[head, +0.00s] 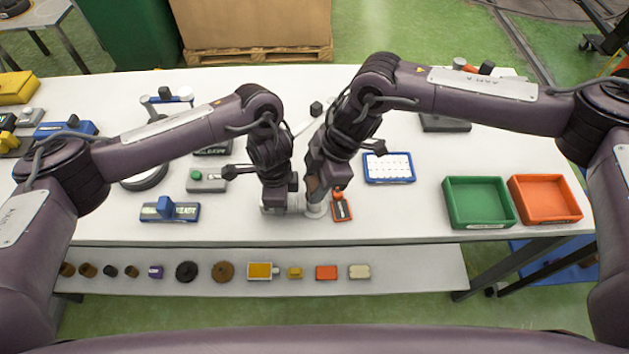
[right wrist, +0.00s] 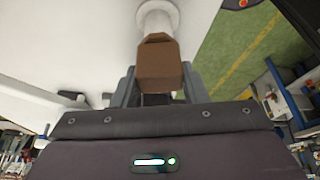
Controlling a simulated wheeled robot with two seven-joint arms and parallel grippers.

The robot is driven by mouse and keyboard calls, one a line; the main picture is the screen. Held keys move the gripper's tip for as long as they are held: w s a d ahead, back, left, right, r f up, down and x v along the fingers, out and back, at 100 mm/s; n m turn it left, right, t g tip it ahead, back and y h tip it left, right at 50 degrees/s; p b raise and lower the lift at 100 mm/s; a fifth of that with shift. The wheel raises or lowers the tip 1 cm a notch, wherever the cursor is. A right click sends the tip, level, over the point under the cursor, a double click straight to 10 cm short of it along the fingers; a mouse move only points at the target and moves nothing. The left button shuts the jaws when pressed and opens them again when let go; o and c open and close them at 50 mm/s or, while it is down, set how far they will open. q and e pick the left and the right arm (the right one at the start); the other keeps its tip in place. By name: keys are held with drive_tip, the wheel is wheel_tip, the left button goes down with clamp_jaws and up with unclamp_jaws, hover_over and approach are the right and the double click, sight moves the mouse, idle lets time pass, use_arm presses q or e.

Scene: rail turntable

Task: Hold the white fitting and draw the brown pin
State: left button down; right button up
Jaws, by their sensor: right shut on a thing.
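The brown pin (right wrist: 158,65) is a block-like piece between the fingers of my right gripper (right wrist: 158,88), which is shut on it. The white fitting (right wrist: 157,18) is a round body with a flange, just beyond the pin. In the head view the fitting (head: 317,210) stands near the table's front edge, below my right gripper (head: 314,190). My left gripper (head: 276,200) points down just left of the fitting. Its fingertips are partly hidden, and I cannot tell whether they touch anything.
An orange-red piece (head: 342,208) lies close right of the fitting. A blue-rimmed tray (head: 389,181) is behind it. Green (head: 451,205) and orange (head: 520,204) bins stand at the right. A blue READY block (head: 168,213) is left. A lower front shelf (head: 420,272) holds several small parts.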

use_arm(q)
drive_tip(key=shift+f, duration=0.1)
use_arm(e)
drive_tip(key=shift+r, duration=0.6)
drive_tip(key=shift+r, duration=3.1)
drive_tip(key=shift+r, duration=0.1)
wheel_tip(320, 180, up, 5)
drive_tip(key=shift+f, duration=0.1)
use_arm(q)
drive_tip(key=c, duration=1.1)
unclamp_jaws()
drive_tip(key=shift+o, duration=0.2)
use_arm(e)
drive_tip(key=shift+w, duration=0.1)
